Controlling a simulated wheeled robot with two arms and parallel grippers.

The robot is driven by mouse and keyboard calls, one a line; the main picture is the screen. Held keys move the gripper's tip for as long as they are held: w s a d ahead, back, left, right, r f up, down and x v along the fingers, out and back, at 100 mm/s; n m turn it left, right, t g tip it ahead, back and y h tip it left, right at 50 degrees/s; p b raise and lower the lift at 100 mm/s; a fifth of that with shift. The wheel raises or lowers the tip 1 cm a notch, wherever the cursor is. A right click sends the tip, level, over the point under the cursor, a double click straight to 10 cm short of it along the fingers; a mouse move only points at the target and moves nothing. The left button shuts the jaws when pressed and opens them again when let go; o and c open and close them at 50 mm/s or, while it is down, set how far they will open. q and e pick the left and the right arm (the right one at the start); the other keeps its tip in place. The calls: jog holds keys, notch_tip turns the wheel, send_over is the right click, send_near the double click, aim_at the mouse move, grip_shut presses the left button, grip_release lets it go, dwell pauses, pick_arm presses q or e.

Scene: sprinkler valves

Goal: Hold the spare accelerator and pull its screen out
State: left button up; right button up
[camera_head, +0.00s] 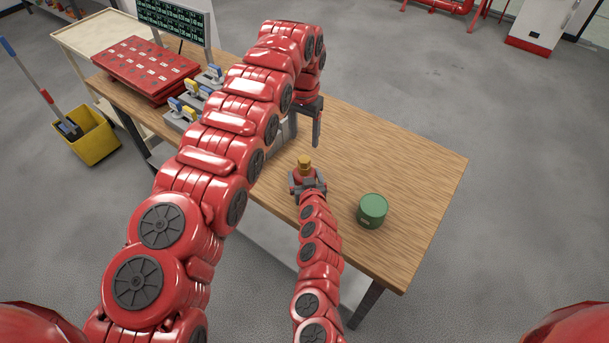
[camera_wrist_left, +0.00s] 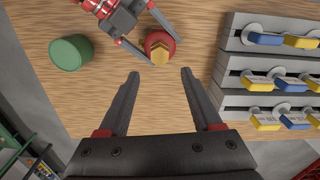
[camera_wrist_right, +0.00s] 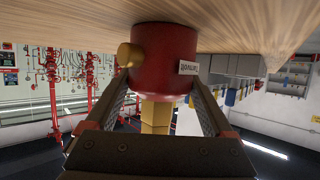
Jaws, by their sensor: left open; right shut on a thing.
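The spare accelerator is a red cylinder with a hexagonal brass top (camera_head: 304,161). Its red body (camera_wrist_right: 165,55) carries a brass stub (camera_wrist_right: 130,55) on one side and a white label in the right wrist view. It stands upright at the table surface. My right gripper (camera_head: 307,182) is shut on the red body, one finger on each side. My left gripper (camera_head: 314,118) is open and empty, above the table and beyond the accelerator. In the left wrist view the brass top (camera_wrist_left: 160,52) lies just ahead of my left fingertips (camera_wrist_left: 161,74), apart from them. I cannot make out a separate screen.
A green can (camera_head: 372,211) stands on the wooden table (camera_head: 420,180) right of my right gripper. A grey rack (camera_wrist_left: 265,70) with blue and yellow handled valves is left of it. A red board (camera_head: 145,68) lies at the table's left end.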

aim_at(304, 159)
pick_arm(q)
notch_tip(304, 159, down, 4)
jog(key=m, duration=0.5)
notch_tip(304, 159, down, 6)
jog(key=shift+s+d+r, duration=0.1)
jog(key=shift+f, duration=0.3)
jog(key=shift+c, duration=0.3)
grip_shut()
jog(key=o, duration=0.6)
grip_release()
